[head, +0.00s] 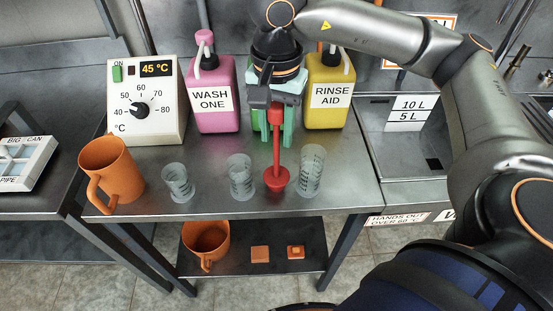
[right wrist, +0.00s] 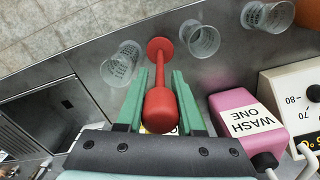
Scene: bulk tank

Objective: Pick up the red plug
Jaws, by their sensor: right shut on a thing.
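The red plug (head: 277,180) has a round disc at the bottom, a thin stem and a thicker handle at the top. It is upright between two clear measuring cups in the head view. My right gripper (head: 275,138) points down from above, its green fingers shut on the plug. In the right wrist view the plug (right wrist: 160,108) lies between the two green fingers (right wrist: 160,80), its disc beyond the tips. I cannot tell whether the disc touches the steel table (head: 215,205). My left gripper is not in view.
Clear cups (head: 241,176) (head: 310,170) (head: 178,182) stand near the plug. A pink bottle (head: 211,112) and yellow bottle (head: 330,108) flank my gripper. An orange jug (head: 112,170) and temperature box (head: 150,115) stand left. A sink (head: 395,150) lies right; a shelf (head: 275,235) is below.

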